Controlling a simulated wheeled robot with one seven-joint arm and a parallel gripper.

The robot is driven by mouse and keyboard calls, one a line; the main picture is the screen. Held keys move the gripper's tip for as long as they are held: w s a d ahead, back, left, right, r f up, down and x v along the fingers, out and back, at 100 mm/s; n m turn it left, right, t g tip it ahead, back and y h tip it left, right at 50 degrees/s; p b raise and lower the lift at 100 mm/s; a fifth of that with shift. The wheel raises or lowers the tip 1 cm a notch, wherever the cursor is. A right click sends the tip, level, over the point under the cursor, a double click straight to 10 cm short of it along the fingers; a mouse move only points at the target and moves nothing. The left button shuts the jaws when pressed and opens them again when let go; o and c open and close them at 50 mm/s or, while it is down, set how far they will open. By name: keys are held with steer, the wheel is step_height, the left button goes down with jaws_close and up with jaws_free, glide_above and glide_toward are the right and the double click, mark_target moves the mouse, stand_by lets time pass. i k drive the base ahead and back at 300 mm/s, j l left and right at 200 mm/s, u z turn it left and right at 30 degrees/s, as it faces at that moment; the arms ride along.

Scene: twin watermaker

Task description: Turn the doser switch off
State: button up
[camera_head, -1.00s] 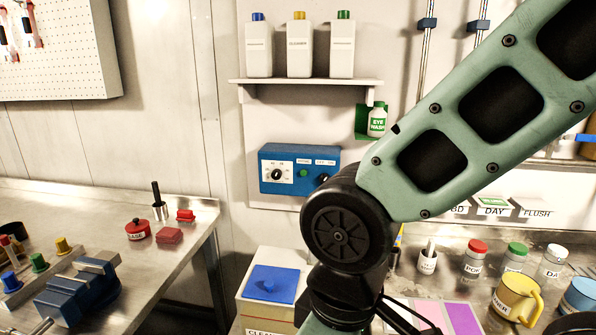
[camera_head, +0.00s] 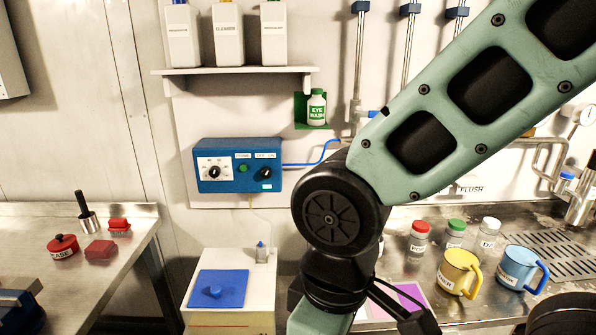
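The doser is a blue box (camera_head: 237,182) on the wall panel below the shelf. On its left is a black dial knob (camera_head: 213,172) on a white scale plate. On its right is a black rotary switch (camera_head: 265,173) under a small white label that appears to read OFF and ON. A green round lamp or button (camera_head: 243,168) sits between them. The switch's exact pointing is too small to tell. My arm's elbow is right of the box and leaves the switch uncovered. My gripper is not in view.
A shelf (camera_head: 235,71) with white bottles is above the box. An eyewash bottle (camera_head: 316,108) hangs on the right. A white cabinet (camera_head: 262,285) with a blue lid stands below. Steel benches (camera_head: 120,240) flank it; mugs and capped bottles stand on the right one.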

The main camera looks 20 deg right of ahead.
mark_target(266, 173)
steer(key=i+j+z, duration=0.25)
steer(key=j, duration=0.2)
steer(key=j+z, duration=0.25)
steer(key=j, duration=0.25)
steer(key=j+z, duration=0.2)
steer(key=j, duration=0.3)
steer(key=i, duration=0.05)
